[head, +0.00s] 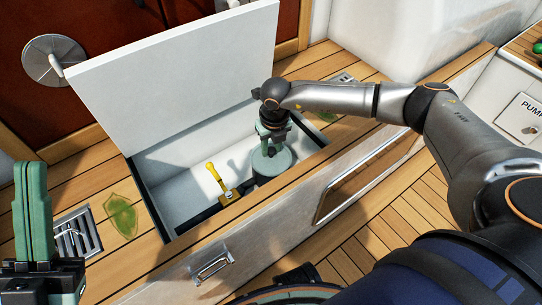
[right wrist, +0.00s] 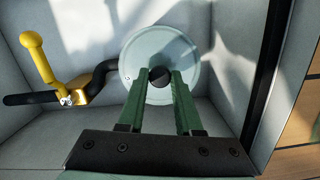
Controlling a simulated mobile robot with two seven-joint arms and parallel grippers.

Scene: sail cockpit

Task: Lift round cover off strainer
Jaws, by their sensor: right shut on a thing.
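The round cover (head: 270,165) is a pale green-grey disc inside the open locker. In the right wrist view the cover (right wrist: 190,60) is seen from above, with a dark round knob (right wrist: 159,77) at its middle. My right gripper (head: 272,142) points down and is shut on the knob; its green fingers (right wrist: 160,80) lie on both sides of it. The strainer body is mostly hidden under the cover, and I cannot tell whether the two touch. My left gripper (head: 33,170) is at the left edge, pointing up, its fingers together and empty.
A yellow-handled valve (head: 217,177) with a black hose (right wrist: 30,99) stands left of the cover. The white locker lid (head: 175,75) is raised behind. The locker's wooden front edge (head: 245,205) and walls enclose the space closely. A vent grille (head: 73,235) lies at left.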

